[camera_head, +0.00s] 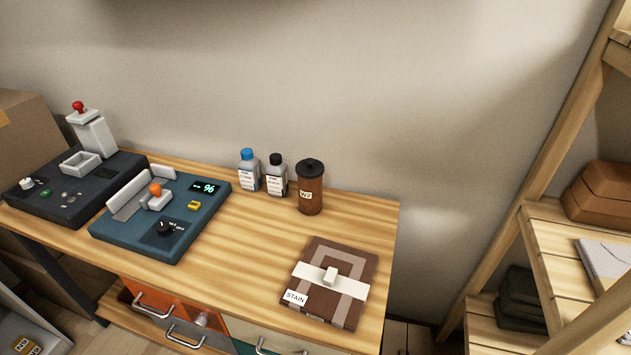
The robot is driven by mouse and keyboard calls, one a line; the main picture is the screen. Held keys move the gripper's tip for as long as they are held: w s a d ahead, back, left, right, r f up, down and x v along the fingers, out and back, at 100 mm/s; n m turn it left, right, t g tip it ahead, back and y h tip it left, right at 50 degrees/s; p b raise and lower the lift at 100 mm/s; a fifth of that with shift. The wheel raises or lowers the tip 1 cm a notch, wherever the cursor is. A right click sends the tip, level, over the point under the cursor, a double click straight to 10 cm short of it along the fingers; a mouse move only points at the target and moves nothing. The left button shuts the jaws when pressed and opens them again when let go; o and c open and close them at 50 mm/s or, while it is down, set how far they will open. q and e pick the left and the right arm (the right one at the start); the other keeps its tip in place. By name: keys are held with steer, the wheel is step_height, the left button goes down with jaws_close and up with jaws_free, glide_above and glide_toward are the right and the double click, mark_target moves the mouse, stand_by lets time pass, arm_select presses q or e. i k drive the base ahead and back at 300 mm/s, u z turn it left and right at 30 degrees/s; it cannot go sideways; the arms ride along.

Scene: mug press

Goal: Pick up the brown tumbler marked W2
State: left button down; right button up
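The brown tumbler marked W2 (311,194) stands upright on the wooden table near its back edge, right of two small bottles. It has a black lid and a pale label reading W2. Nothing touches it that I can see. Neither my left gripper nor my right gripper shows in the head view.
A blue-capped bottle (249,172) and a black-capped bottle (275,177) stand left of the tumbler. A brown STAIN box (350,272) lies in front. A blue machine (182,240) and a dark press (60,208) occupy the left. Bare wooden tabletop (250,255) lies between.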

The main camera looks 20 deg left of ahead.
mark_target(310, 191)
steer(key=k, duration=1.25)
steer(key=u, duration=0.65)
steer(key=i, duration=0.65)
steer(key=u, duration=0.5)
